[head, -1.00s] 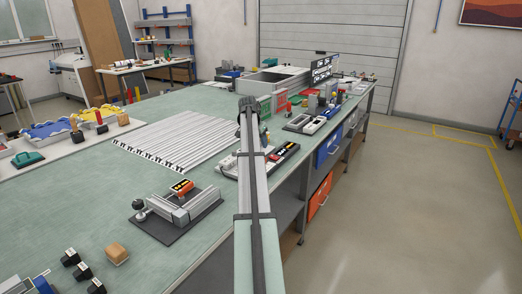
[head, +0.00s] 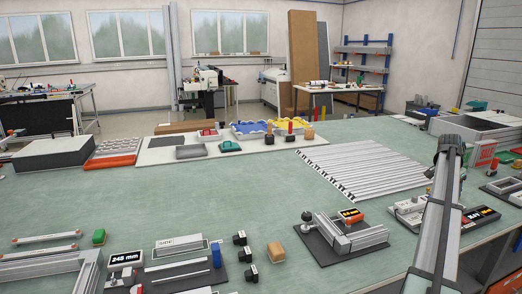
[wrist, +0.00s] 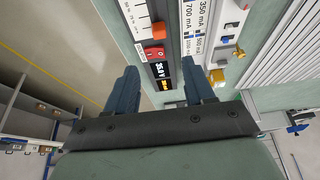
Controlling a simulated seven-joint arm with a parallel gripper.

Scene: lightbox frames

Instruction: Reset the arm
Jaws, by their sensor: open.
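My gripper (wrist: 160,88) shows in the wrist view with its two dark blue fingers spread apart and nothing between them. Beyond the fingers lies a device with a lit display (wrist: 161,72) and a red part; beside it is a panel (wrist: 190,25) marked with mA values. In the head view my arm reaches up at the right over the bench, and the gripper itself is hidden behind its end. A power unit with a display (head: 480,215) lies just right of the arm.
The green bench (head: 310,185) carries aluminium profiles (head: 375,168), a clamp fixture (head: 345,238) on a dark plate, a wooden block (head: 276,252) and a marked gauge (head: 126,258). A grey box (head: 55,152) stands at the far left. The bench middle has free room.

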